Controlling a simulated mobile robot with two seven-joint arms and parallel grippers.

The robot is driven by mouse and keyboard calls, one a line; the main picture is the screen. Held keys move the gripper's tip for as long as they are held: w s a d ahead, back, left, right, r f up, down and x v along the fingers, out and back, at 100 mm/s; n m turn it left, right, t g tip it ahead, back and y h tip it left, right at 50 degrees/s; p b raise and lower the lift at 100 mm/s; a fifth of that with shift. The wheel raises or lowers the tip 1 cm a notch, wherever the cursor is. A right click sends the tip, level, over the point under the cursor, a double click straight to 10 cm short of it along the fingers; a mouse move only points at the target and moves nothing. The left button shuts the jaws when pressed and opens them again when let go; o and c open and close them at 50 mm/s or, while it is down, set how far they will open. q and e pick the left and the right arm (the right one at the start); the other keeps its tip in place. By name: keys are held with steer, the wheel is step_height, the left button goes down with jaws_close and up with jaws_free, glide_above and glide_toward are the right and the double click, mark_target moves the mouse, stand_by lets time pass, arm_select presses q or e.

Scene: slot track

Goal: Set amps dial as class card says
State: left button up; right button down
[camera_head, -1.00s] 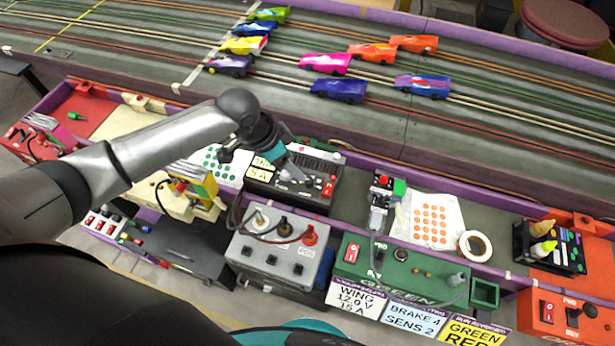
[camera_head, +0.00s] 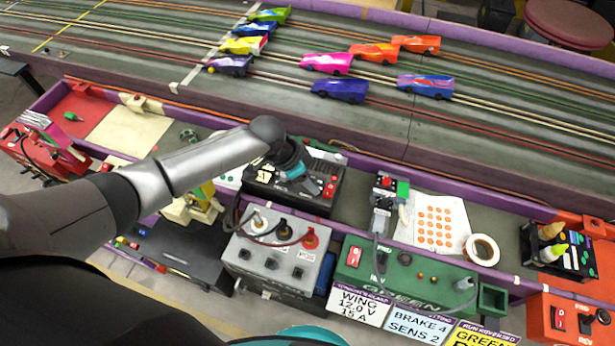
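The black power supply (camera_head: 262,194) stands on the shelf below the track. It carries red switches (camera_head: 329,187) at its right end. My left gripper (camera_head: 312,186) is over its front face, close to the red switches. My forearm and wrist hide most of its labels and dials, and I cannot tell whether the fingers touch anything or are open. The class card (camera_head: 358,305) hangs on the front at lower centre and reads "WING 12.0 V 15 A". My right gripper is not in view.
Slot cars (camera_head: 340,90) stand on the track behind. A grey battery box (camera_head: 270,262) and a green controller box (camera_head: 400,275) sit in front. Cards (camera_head: 417,325) hang below the green box. A tape roll (camera_head: 482,250) lies right of the sticker sheet (camera_head: 437,226).

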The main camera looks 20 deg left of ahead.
arm_select(q)
jaws_close()
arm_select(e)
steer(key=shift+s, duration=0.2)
